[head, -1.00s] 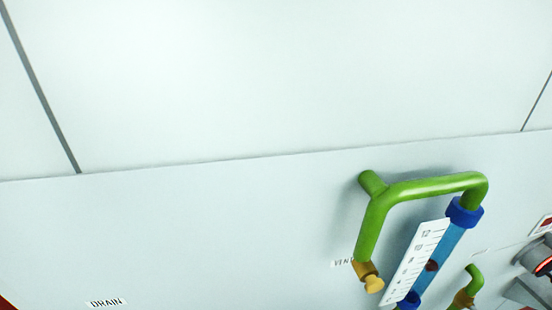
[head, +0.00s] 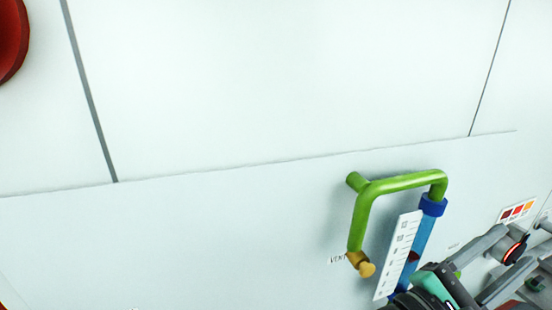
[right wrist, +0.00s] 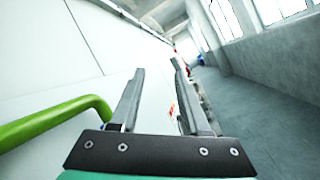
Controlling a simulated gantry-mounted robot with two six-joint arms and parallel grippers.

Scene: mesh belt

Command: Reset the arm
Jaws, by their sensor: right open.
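My right gripper (head: 519,247) is at the lower right of the head view, with its teal and black body in front of the lower part of a blue tube. Its two grey fingers point up and right, apart, with nothing seen between them. In the right wrist view, the open fingers (right wrist: 152,98) point away along the white wall, with a green pipe to their left. My left gripper is not in view.
The green pipe (head: 400,183) with a yellow vent valve (head: 360,263) and the blue tube (head: 424,235) with a white scale (head: 398,255) stand out from the white panel (head: 200,240). A red round object (head: 8,40) is at top left. Open floor (right wrist: 270,120) lies right.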

